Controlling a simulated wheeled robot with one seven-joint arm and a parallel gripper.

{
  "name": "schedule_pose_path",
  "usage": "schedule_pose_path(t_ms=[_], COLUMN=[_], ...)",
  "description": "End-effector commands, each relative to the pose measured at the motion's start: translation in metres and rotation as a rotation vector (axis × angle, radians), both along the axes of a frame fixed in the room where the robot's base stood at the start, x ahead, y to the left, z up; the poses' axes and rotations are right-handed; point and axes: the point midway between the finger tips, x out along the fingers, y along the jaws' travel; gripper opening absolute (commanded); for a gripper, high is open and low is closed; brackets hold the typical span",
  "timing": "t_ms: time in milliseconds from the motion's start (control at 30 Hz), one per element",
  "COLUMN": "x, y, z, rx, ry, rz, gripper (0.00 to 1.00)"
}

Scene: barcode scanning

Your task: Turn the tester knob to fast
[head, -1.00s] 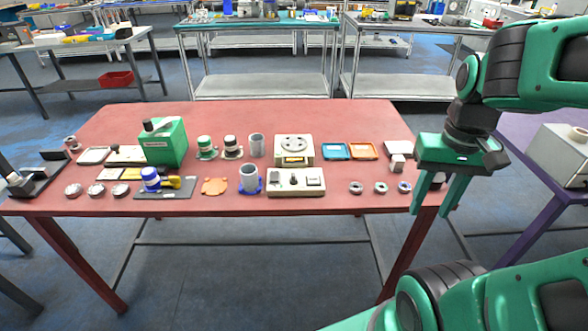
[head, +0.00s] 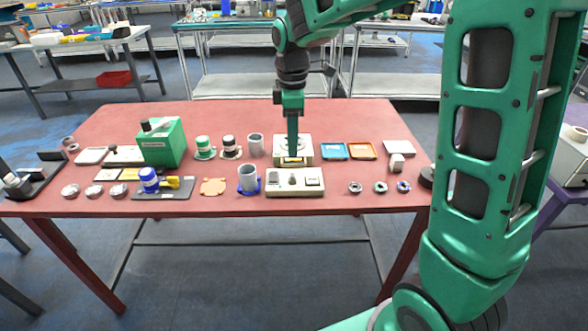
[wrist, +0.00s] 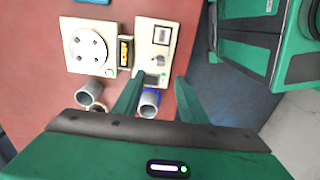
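The tester, a cream box (head: 280,192), stands near the table's front edge with a small dark knob (head: 292,179) between a display and a square panel. In the wrist view the tester (wrist: 145,27) shows its knob (wrist: 157,60) near the middle; which setting it points to is too small to tell. My gripper (head: 292,153) points down and covers part of the cream unit behind the tester in the head view. In the wrist view my gripper (wrist: 157,92) has its two fingers spread, empty, apart from the tester.
The cream unit with a round plate (head: 305,160) stands just behind the tester. A grey cup (head: 248,180) on a blue base is left of the tester. Several small rings (head: 380,187) lie to the right. The green box (head: 175,145) stands farther left on the red table (head: 340,204).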

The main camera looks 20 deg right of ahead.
Motion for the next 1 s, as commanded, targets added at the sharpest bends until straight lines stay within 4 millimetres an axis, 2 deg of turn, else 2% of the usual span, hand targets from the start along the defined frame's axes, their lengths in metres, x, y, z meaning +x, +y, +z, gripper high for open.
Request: schedule_pose_path(t_ms=[400,600,800,1000], x=[-0.002,-0.001,-0.001,-0.001], y=[-0.001,-0.001,0.0,0.0], z=[-0.067,-0.092,-0.102,-0.103], rx=[-0.001,0.0,-0.001,-0.001], ry=[0.004,0.002,0.001,0.0], rz=[-0.003,-0.003,-0.003,-0.003], gripper=[0.38,0.38,0.38,0.38])
